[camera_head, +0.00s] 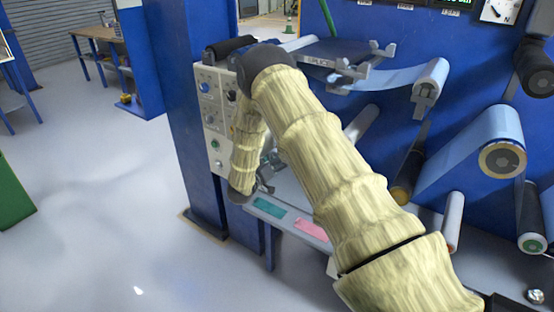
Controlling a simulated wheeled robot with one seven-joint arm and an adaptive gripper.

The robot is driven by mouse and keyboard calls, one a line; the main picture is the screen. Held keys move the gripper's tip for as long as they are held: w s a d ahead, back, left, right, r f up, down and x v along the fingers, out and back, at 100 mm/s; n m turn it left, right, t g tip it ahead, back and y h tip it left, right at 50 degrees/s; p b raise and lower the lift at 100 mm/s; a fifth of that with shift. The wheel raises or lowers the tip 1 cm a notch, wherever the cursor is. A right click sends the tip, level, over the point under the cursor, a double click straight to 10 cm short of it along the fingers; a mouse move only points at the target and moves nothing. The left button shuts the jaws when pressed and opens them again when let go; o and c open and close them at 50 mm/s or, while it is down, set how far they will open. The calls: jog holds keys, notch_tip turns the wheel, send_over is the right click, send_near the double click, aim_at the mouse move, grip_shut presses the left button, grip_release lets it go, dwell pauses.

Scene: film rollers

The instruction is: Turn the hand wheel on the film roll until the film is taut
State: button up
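Blue film (470,140) runs over a large roll with a tan core (503,159) on the right side of the blue machine. Another stretch of film (395,77) runs to a white roller (432,72) higher up. My arm, in a pale ribbed sleeve, crosses the middle of the view and bends down beside the control panel. My gripper (265,184) is small and dark, low by the panel and above the narrow shelf. I cannot tell whether its fingers are open or shut. I cannot make out a hand wheel for certain; my arm hides part of the machine.
The grey control panel (212,112) with knobs stands left of my forearm. The shelf carries a teal pad (268,207) and a pink pad (312,231). A lower roller (453,220) juts out at right. The floor (100,220) at left is largely clear, with a workbench (90,33) behind.

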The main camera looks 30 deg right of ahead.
jog(key=shift+n, duration=0.7)
jog(key=shift+c, duration=0.2)
jog(key=o, duration=1)
jog(key=shift+o, duration=0.2)
jog(key=v, duration=1.2)
jog(key=shift+s+f, duration=0.1)
